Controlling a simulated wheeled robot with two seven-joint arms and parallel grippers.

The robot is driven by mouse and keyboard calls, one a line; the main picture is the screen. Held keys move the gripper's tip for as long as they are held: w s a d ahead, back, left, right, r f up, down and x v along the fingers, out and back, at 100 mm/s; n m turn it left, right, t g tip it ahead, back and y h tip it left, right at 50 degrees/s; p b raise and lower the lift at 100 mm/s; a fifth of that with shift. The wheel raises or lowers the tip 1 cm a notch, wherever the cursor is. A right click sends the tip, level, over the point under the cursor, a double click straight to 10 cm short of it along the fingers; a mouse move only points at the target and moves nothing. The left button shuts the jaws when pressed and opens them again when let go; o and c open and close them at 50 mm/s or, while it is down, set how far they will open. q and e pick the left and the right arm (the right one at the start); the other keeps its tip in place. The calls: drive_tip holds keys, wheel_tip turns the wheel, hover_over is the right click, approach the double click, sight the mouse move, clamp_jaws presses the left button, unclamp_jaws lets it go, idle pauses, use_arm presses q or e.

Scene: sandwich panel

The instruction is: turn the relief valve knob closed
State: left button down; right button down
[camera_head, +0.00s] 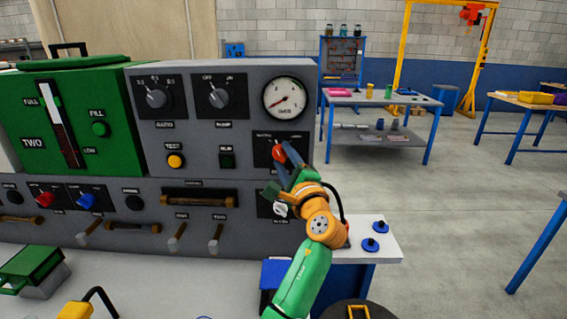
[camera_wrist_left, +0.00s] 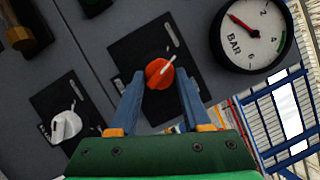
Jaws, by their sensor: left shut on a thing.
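The relief valve knob (camera_head: 279,153) is orange-red with a white pointer line, on a black plate at the panel's right side, below the pressure gauge. In the left wrist view the knob (camera_wrist_left: 159,73) has its pointer toward the upper right. My left gripper (camera_head: 283,166) is at this knob. In the left wrist view its two blue-grey fingers (camera_wrist_left: 160,80) stand on either side of the knob and are shut on it. The plate's lettering is too small or covered to read. My right gripper is not in view.
The BAR gauge (camera_wrist_left: 252,32) is close to the upper right of the knob, its needle near the low end. A white knob (camera_wrist_left: 66,126) on another black plate is at lower left. A white side table (camera_head: 385,248) with blue knobs stands right of the panel.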

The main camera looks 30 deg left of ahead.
use_arm(q)
drive_tip(key=shift+r+n+g+h+p, duration=0.2)
drive_tip(key=shift+n+g, duration=0.2)
drive_tip(key=shift+n, duration=0.7)
drive_tip(key=shift+r+n+g+h+p, duration=0.2)
drive_tip(key=shift+n+g, duration=0.2)
drive_tip(key=shift+n, duration=0.7)
drive_tip(key=c, duration=0.5)
unclamp_jaws()
drive_tip(key=shift+o, duration=0.7)
drive_tip(key=shift+w+f, duration=0.1)
drive_tip(key=shift+f, duration=0.05)
drive_tip(key=shift+d, duration=0.1)
drive_tip(key=b+v, duration=0.2)
drive_tip(key=v, duration=0.5)
